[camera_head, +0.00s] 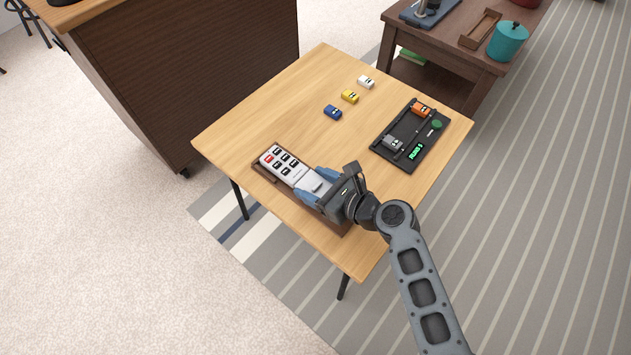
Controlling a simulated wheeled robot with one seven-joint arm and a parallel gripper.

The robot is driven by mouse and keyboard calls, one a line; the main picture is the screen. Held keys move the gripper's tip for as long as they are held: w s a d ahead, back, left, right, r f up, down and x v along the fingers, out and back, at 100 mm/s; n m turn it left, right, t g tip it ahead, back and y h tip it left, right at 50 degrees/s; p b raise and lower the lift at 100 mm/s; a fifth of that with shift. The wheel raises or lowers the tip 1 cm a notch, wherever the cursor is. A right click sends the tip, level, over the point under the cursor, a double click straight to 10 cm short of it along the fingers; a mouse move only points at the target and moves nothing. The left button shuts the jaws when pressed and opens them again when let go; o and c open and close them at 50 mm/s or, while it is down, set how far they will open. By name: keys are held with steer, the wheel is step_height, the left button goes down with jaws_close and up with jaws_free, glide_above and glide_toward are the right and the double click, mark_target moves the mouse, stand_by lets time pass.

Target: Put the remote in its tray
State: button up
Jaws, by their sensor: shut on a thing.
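The remote (285,164) is pale, with several black buttons and one red button at its far left end. My gripper (314,184) has its two blue fingers closed on the remote's near, plain part, one finger on each side. The brown tray (265,173) is under the remote, near the table's left front side. Its rim shows at the far left end and beside my gripper. The remote lines up with the tray's length. I cannot tell whether it rests on the tray's floor or is held slightly above it.
Blue (333,112), yellow (350,97) and white (366,82) toy cars stand on the wooden table (265,118). A black board (433,155) at right holds orange and grey cars. A side table (456,52) stands behind, with a teal pot (507,42).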

stand_by(0.9)
steer(key=o, duration=1.2)
steer(key=shift+f, duration=0.1)
steer(key=shift+s+d, duration=0.1)
steer(key=p+v, duration=0.2)
steer(key=v, duration=0.5)
steer(key=shift+s+d+r, duration=0.15)
steer(key=shift+d+r, duration=0.05)
